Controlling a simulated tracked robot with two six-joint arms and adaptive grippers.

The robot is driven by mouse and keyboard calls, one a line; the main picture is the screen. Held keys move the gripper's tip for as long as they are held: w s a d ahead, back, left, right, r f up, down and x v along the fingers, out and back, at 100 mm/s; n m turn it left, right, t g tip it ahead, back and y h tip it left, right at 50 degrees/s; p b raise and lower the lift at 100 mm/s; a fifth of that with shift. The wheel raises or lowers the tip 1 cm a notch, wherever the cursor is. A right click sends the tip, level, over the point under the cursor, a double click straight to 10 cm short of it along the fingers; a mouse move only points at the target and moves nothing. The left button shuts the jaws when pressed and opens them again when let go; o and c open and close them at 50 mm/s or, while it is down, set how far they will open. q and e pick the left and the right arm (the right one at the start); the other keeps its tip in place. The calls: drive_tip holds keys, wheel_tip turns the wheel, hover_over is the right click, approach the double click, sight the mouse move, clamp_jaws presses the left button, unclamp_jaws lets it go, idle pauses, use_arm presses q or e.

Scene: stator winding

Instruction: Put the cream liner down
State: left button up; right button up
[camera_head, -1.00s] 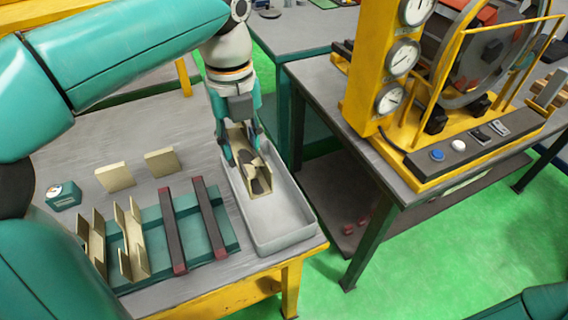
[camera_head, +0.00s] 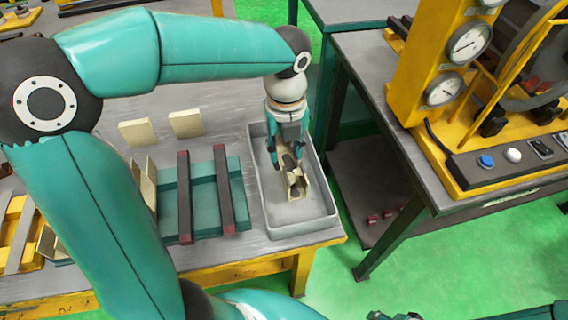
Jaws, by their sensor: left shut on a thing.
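The cream liner (camera_head: 301,190) is a channel-shaped piece with dark marks at its near end. It is inside the grey tray (camera_head: 325,217), low over or on the tray floor; I cannot tell whether it touches. My left gripper (camera_head: 286,160) points down into the tray and is shut on the liner, covering its far part. My right gripper cannot be made out; only a dark piece of hardware shows at the bottom right edge.
A teal fixture with two dark bars (camera_head: 222,190) stands left of the tray. Two cream plates (camera_head: 186,124) stand behind it. A yellow machine with gauges (camera_head: 465,42) is on the right-hand table. The tray's near end is empty.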

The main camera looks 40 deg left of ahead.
sight(286, 156)
use_arm(q)
drive_tip(key=shift+f, duration=2.7)
drive_tip(key=shift+b, duration=0.3)
drive_tip(key=o, duration=0.9)
drive_tip(key=shift+c, duration=0.2)
wheel_tip(286, 156, up, 12)
drive_tip(key=shift+r+p, duration=0.1)
drive_tip(key=shift+p, duration=0.7)
